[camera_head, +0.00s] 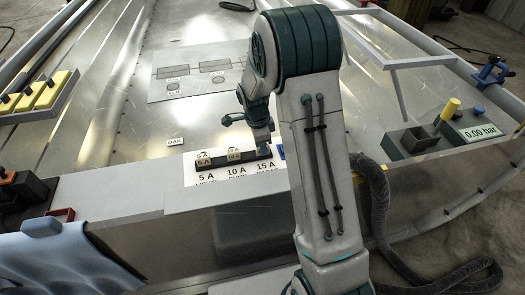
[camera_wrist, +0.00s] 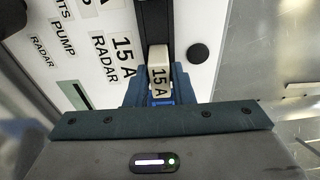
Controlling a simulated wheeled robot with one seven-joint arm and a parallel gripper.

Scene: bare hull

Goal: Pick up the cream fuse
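The cream fuse (camera_wrist: 160,56), marked 15 A, shows in the wrist view at the end of the black strip (camera_wrist: 153,20), beside the "15 A RADAR" print. My gripper (camera_wrist: 160,88) has a blue finger against each side of it, with no clear gap, so it looks shut on the fuse. Whether the fuse is still seated in the strip I cannot tell. In the head view my gripper (camera_head: 264,150) points down at the right end of the black strip (camera_head: 222,170), and the fuse is hidden there.
Tan fuses stand over the 5 A (camera_head: 203,159) and 10 A (camera_head: 234,155) labels, close left of my gripper. A yellow-topped block (camera_head: 50,92) lies far left. A green box with a 0.00 bar display (camera_head: 478,133) stands right. The metal plate behind is mostly clear.

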